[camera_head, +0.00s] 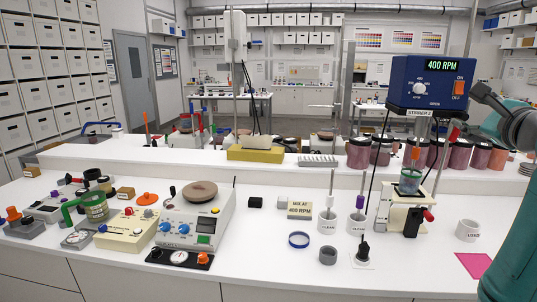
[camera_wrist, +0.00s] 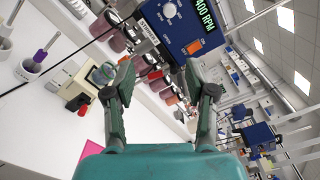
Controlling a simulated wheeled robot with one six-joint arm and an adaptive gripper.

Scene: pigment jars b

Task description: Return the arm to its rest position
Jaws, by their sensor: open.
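My gripper (camera_wrist: 158,76) is open in the wrist view, with its two dark fingers spread apart and nothing between them. Beyond the fingertips is the blue stirrer head (camera_wrist: 182,22), which reads 400 RPM. In the head view my gripper (camera_head: 480,92) shows only in part at the right edge, beside the stirrer head (camera_head: 430,82). I cannot tell whether a finger touches its side. My teal arm runs down the right edge of the head view.
A glass beaker (camera_head: 409,181) stands on the cream stand (camera_head: 402,210) under the stirrer. Dark pigment jars (camera_head: 460,154) line the raised shelf behind. A white cup (camera_head: 468,230) and a pink sheet (camera_head: 474,265) lie near my arm.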

